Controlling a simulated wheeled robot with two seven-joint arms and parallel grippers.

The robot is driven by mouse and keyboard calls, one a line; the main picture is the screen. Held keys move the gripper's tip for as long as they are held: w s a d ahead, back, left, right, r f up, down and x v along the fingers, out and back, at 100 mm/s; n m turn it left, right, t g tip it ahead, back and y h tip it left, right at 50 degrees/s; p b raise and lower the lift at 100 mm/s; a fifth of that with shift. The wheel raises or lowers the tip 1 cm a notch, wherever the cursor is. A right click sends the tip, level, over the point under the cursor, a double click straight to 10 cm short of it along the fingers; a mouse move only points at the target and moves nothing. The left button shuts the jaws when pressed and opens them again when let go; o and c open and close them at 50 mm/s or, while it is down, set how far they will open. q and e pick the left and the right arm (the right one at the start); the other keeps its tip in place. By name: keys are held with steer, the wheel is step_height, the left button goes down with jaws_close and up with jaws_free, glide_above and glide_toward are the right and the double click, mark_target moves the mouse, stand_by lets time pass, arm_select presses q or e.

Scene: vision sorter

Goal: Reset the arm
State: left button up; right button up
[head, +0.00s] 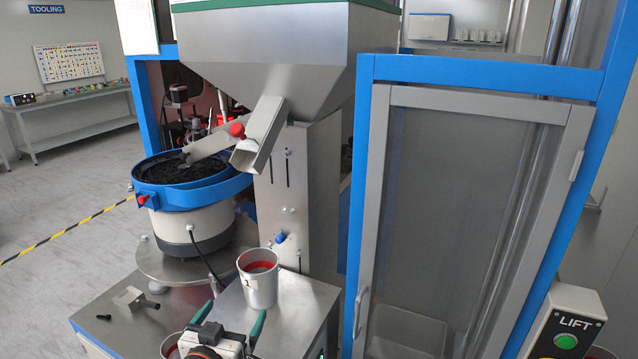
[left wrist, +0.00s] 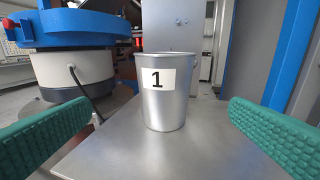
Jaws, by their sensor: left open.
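My left gripper (head: 230,326) is at the bottom of the head view, with its two green fingers spread wide. In the left wrist view its fingers (left wrist: 160,130) stand at the left and right edges with nothing between them. A metal cup (head: 260,284) with a red inside and a label "1" stands upright on a steel surface, just beyond the fingertips. The cup (left wrist: 166,104) also shows in the left wrist view, centred between the fingers and apart from them. My right gripper is not in view.
A blue-rimmed bowl feeder (head: 188,222) with dark parts stands left of the cup, under a hopper (head: 262,45) with a chute (head: 258,138). A blue-framed door (head: 455,200) is at the right. A LIFT button box (head: 566,322) is at the lower right. Open floor lies at the left.

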arm_select(q)
steer(key=s+f+g+y, duration=0.1)
steer(key=s+f+g, duration=0.3)
steer(key=s, duration=0.6)
steer(key=s+d+f+g, duration=0.1)
steer(key=s+f+g, duration=0.4)
steer(key=s, duration=0.5)
steer(key=s+f+g+y, duration=0.1)
steer(key=s+f+g, duration=0.3)
steer(key=s, duration=0.6)
step_height(320, 180, down, 29)
steer(key=s+m+g+b, duration=0.1)
steer(key=g+b, duration=0.1)
steer(key=b, duration=0.1)
steer(key=s+a+f+b, duration=0.1)
steer(key=s+a+f, duration=0.1)
steer(key=s+f, duration=1.4)
steer(key=shift+a+f+g, duration=0.25)
steer(key=shift+f+g, duration=0.15)
steer(key=shift+f, duration=0.25)
steer(key=shift+s, duration=0.1)
